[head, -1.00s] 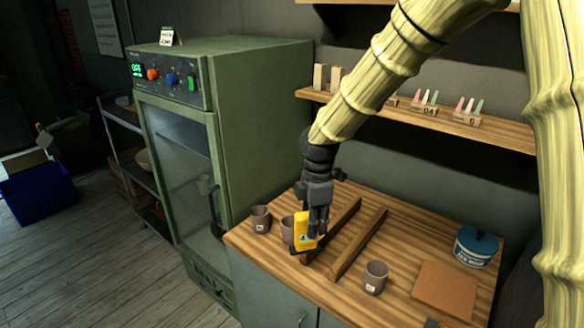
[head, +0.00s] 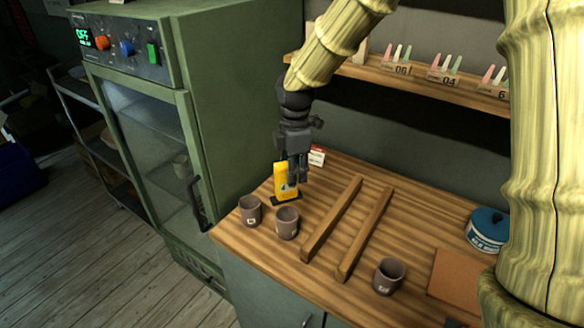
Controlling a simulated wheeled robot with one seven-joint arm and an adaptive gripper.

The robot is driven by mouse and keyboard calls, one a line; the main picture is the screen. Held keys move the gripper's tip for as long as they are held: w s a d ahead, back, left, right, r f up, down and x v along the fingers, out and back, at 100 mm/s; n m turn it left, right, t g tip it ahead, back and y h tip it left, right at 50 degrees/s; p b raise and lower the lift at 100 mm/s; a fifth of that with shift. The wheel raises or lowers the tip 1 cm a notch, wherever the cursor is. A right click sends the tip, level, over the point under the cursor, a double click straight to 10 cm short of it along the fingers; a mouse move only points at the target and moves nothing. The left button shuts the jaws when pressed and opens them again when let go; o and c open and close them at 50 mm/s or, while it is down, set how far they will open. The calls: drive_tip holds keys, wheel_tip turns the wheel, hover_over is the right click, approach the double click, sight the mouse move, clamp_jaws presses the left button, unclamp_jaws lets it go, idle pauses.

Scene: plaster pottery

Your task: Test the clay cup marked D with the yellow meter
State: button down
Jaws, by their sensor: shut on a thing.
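My gripper (head: 294,174) is shut on the yellow meter (head: 283,188), which stands upright with a dark base at its lower end. The meter is behind the cups, near the back left of the wooden worktop; I cannot tell whether its base touches the wood. Three brown clay cups with small pale labels are on the worktop: one at the left edge (head: 250,211), one just in front of the meter (head: 287,223), and one at the front right (head: 389,277). The letters are too small to read, so I cannot tell which is D.
Two wooden bars (head: 332,219) lie side by side on the worktop (head: 234,233). A blue-lidded tub (head: 488,230) and a tan board (head: 455,275) are at the right. A green cabinet (head: 237,110) with a glass door stands at the left. A shelf (head: 420,81) runs behind.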

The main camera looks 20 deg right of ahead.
sight(294, 189)
drive_tip(key=shift+w+f, duration=0.25)
drive_tip(key=shift+f, duration=0.3)
drive_tip(key=shift+w+f, duration=0.2)
drive_tip(key=shift+f, duration=0.35)
drive_tip(key=shift+s+d+f+b, duration=0.1)
drive_tip(key=shift+s+f+b, duration=0.15)
drive_tip(key=shift+f, duration=0.2)
drive_tip(key=shift+s+f+b, duration=0.1)
drive_tip(key=shift+f+b, duration=0.25)
drive_tip(key=shift+f, duration=0.1)
drive_tip(key=shift+w+f, duration=0.25)
drive_tip(key=shift+f, duration=0.65)
drive_tip(key=shift+s, duration=0.1)
drive_tip(key=shift+f+b, duration=0.3)
drive_tip(key=shift+f, duration=0.15)
drive_tip(key=shift+s+f+p, duration=0.1)
drive_tip(key=shift+p, duration=0.25)
idle(1.0)
